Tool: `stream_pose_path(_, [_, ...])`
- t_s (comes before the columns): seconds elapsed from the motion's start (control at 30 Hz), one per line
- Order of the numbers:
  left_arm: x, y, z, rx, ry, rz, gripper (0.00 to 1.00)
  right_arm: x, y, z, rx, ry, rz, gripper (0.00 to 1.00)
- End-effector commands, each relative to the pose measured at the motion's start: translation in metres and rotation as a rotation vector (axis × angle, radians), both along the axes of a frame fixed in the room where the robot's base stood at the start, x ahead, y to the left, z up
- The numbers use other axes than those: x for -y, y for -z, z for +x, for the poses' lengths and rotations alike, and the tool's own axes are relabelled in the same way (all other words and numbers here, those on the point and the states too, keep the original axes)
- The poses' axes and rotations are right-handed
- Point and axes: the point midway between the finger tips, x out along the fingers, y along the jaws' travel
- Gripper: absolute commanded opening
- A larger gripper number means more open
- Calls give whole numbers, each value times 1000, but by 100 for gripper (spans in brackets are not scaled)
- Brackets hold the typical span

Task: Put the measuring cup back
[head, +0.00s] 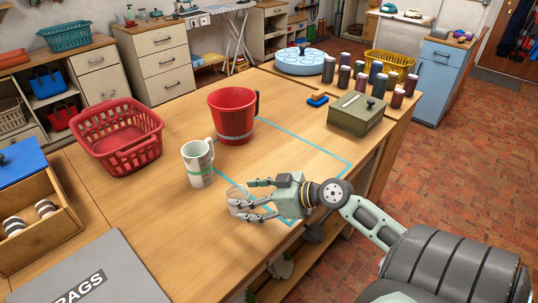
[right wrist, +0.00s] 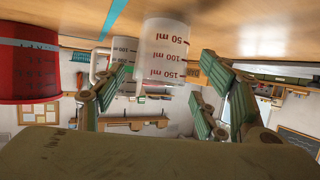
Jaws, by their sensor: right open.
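A small clear measuring cup (head: 236,194) stands on the wooden table, near the blue tape outline. In the right wrist view it (right wrist: 165,50) shows red marks of 50, 100 and 150 ml, with the picture upside down. My right gripper (head: 246,198) is low over the table, open, with its fingers spread to either side of the cup. I cannot tell whether they touch it. A taller white measuring jug with a handle (head: 198,165) stands just beyond, to the left. My left gripper is not in view.
A large red bucket (head: 232,128) stands behind the jug, and a red basket (head: 118,143) is at the left. A green box (head: 356,116) and several dark bottles are at the back right. The blue-taped area (head: 300,155) is mostly clear. A grey rags box (head: 85,275) is front left.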

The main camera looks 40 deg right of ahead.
Motion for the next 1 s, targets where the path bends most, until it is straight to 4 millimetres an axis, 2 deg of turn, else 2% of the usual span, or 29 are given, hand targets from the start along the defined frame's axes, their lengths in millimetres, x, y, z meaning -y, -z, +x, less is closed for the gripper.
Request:
stream_pose_path(0.03, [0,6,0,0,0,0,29,6,0,-11,-3,1,-2,66])
stream_pose_path(0.2, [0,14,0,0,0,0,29,20,-14,-39,-3,1,-1,66])
stream_pose_path(0.4, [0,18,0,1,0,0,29,32,-27,-60,0,0,1,66])
stream_pose_path(0.6, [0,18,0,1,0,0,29,35,-31,-67,1,0,0,66])
stream_pose_path(1.0, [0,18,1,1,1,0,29,35,-31,-67,1,0,0,66])
